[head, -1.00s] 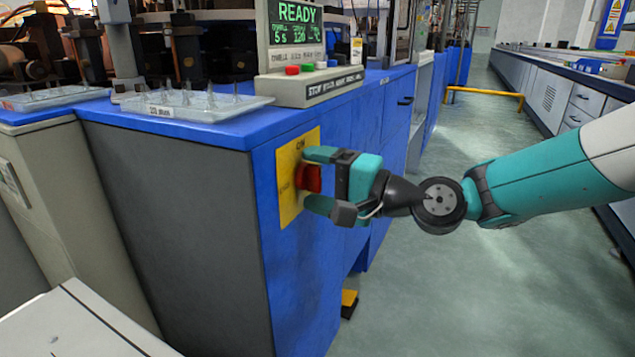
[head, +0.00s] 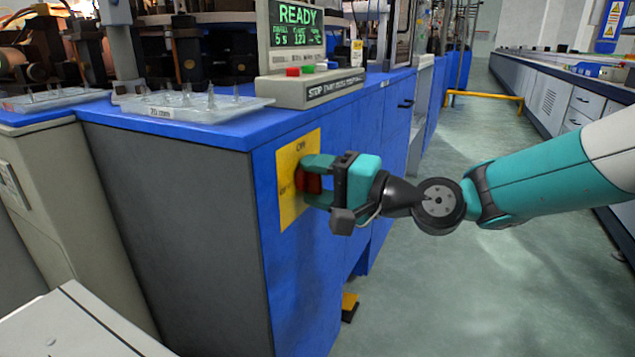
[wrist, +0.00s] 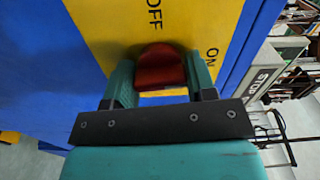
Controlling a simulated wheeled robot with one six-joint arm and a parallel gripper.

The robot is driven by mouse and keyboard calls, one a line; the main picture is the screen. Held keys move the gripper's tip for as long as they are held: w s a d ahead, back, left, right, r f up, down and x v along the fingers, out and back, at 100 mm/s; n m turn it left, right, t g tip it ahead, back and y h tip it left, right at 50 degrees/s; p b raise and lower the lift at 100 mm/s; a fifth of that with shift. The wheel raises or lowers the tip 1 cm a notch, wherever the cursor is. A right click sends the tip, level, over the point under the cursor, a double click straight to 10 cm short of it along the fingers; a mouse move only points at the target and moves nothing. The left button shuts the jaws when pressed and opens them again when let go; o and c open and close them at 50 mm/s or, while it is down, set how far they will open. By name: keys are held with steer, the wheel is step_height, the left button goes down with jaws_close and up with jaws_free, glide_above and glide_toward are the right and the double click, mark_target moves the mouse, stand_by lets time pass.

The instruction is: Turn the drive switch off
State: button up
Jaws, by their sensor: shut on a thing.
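The drive switch is a red knob (head: 311,183) on a yellow plate (head: 286,205) fixed to the side of the blue cabinet. My gripper (head: 310,183) is at the plate, with its teal fingers shut on the red knob from both sides. In the wrist view the red knob (wrist: 160,68) sits between the two fingers (wrist: 158,85). The plate (wrist: 115,35) there reads OFF above the knob and ON to its right. The fingers hide part of the knob in the head view, and I cannot tell for sure which mark it points at.
A control panel (head: 310,92) with a READY screen and coloured buttons stands on the blue cabinet top. A clear tray (head: 205,108) with small upright pieces lies left of it. The floor aisle (head: 440,290) to the right is open. A yellow rail (head: 485,95) stands farther back.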

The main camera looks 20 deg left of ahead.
steer(key=n+b, duration=0.2)
steer(key=n, duration=0.2)
steer(key=shift+f, duration=0.15)
steer(key=n+b, duration=0.3)
steer(key=n, duration=0.1)
steer(key=shift+n+b, duration=0.3)
steer(key=shift+n, duration=0.1)
steer(key=n+b, duration=0.3)
steer(key=shift+f+n, duration=0.1)
steer(key=shift+n, duration=0.2)
steer(key=n+b, duration=0.3)
steer(key=n, duration=0.1)
steer(key=shift+r+n+b, duration=0.25)
steer(key=shift+n+b, duration=0.15)
steer(key=o, duration=0.9)
steer(key=shift+o, duration=0.2)
steer(key=s+d+p, duration=0.1)
steer(key=d+p, duration=0.3)
steer(key=d, duration=1.3)
steer(key=shift+s+d, duration=0.2)
